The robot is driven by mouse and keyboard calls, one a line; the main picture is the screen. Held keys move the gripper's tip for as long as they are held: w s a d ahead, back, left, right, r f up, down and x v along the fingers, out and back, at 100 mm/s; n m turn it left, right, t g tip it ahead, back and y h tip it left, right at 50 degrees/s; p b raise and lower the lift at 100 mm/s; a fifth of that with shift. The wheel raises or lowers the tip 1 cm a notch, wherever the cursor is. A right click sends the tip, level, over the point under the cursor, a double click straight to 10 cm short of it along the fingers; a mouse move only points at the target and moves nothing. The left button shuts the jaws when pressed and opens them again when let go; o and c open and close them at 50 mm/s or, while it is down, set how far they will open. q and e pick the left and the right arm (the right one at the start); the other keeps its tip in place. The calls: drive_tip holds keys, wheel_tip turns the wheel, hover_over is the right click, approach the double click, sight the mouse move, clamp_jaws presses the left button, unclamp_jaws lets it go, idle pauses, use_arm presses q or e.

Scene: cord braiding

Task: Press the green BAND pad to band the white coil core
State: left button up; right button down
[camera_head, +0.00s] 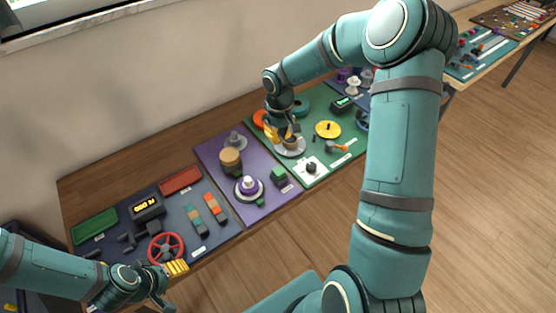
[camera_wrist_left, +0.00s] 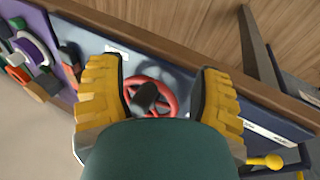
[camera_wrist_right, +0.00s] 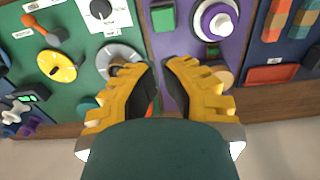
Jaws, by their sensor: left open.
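A white coil core with purple rings (camera_head: 249,186) stands on the purple board (camera_head: 225,168); the right wrist view shows it (camera_wrist_right: 215,20) at top right. A green block pad (camera_head: 278,176) sits to its right on that board and shows in the right wrist view (camera_wrist_right: 162,17); its label is unreadable. My right gripper (camera_head: 282,131) is above a grey disc (camera_head: 291,148) on the green board, apart from the pad. Its fingertips (camera_wrist_right: 160,62) are close together with a narrow gap. My left gripper (camera_wrist_left: 162,78) is open and empty over the red handwheel (camera_wrist_left: 151,96).
The dark blue board (camera_head: 185,235) at left holds the handwheel, a display box (camera_head: 147,208) and coloured bars. The green board (camera_head: 335,112) holds a yellow dial (camera_head: 327,129) and a black knob (camera_head: 311,167). A tan cylinder (camera_head: 230,160) stands behind the coil core.

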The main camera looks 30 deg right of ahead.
sight(279, 168)
wheel_tip(279, 168, down, 14)
idle(0.6)
wheel_tip(279, 168, down, 2)
drive_tip(key=b, duration=0.2)
drive_tip(key=shift+b, duration=0.35)
wheel_tip(279, 168, up, 4)
drive_tip(key=shift+w+r+p, duration=0.1)
drive_tip(key=shift+r+p, duration=0.1)
drive_tip(key=shift+p, duration=1.05)
wheel_tip(279, 168, up, 10)
drive_tip(key=shift+f, duration=0.1)
